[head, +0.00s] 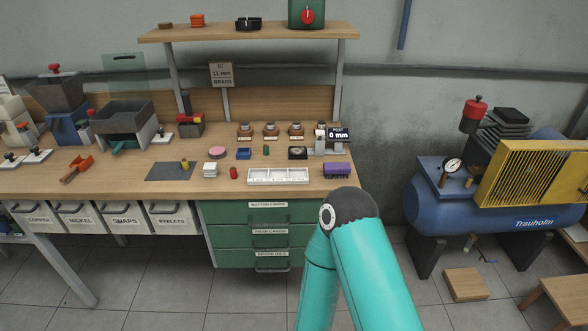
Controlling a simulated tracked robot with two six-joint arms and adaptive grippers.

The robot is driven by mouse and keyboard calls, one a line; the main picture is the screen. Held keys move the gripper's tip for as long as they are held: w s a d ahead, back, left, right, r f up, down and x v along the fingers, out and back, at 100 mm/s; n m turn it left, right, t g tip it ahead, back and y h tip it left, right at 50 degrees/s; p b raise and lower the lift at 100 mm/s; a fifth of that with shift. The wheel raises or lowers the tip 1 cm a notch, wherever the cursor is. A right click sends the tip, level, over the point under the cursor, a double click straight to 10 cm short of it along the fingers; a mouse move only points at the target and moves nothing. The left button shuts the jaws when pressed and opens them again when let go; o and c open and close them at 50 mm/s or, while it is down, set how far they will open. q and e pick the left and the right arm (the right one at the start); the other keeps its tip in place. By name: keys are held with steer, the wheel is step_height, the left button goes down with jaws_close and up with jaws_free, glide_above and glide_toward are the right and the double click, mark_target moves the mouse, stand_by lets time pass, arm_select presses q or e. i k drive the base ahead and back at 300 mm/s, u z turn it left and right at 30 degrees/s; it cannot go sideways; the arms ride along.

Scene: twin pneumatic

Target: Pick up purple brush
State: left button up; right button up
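The purple brush (338,171) lies on the wooden workbench (190,188) near its right front edge. It is a small purple block with a darker lower part. It is just right of a white compartment tray (278,176). A teal arm of mine with a dark grey joint rises from the bottom of the head view, its joint just in front of and below the brush. Neither gripper can be seen, so I cannot tell whether they are open or shut. Nothing visible is holding the brush.
A shelf (250,32) spans above the bench. Green drawers (262,236) sit below it. A blue compressor (480,205) stands to the right, with a floor gap between.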

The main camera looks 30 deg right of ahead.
mark_target(339, 170)
steer(key=z, duration=0.35)
steer(key=i, duration=0.2)
steer(key=u, duration=2.55)
steer(key=k, duration=2.15)
steer(key=z, duration=1.6)
steer(key=i, duration=1)
steer(key=z, duration=0.05)
